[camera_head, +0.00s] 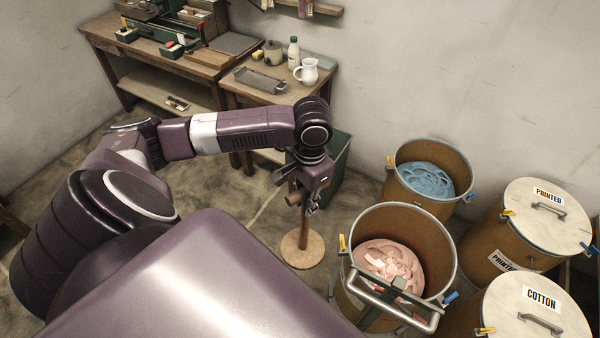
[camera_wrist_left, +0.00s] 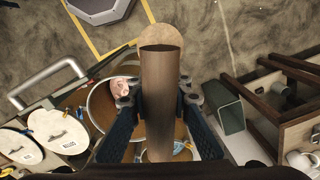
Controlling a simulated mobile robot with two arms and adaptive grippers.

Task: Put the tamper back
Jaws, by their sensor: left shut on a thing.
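The tamper is a wooden pole with a round pale wooden disc at its foot (camera_head: 300,249). It hangs or stands upright in front of the drums; I cannot tell if the disc touches the floor. My left gripper (camera_head: 303,198) is shut around the upper part of the pole. In the left wrist view the tamper's pole (camera_wrist_left: 160,95) runs between the two dark fingers of my left gripper (camera_wrist_left: 160,105), with the disc beyond its far end. The gripper partly hides the pole in the head view. My right gripper is not in view.
Lidded drums labelled PRINTED (camera_head: 520,195) and COTTON (camera_head: 510,310) stand right. A green bin (camera_head: 341,160) stands behind my gripper, beside a wooden table (camera_head: 245,92) with a jug (camera_head: 308,71). Floor left of the disc is clear.

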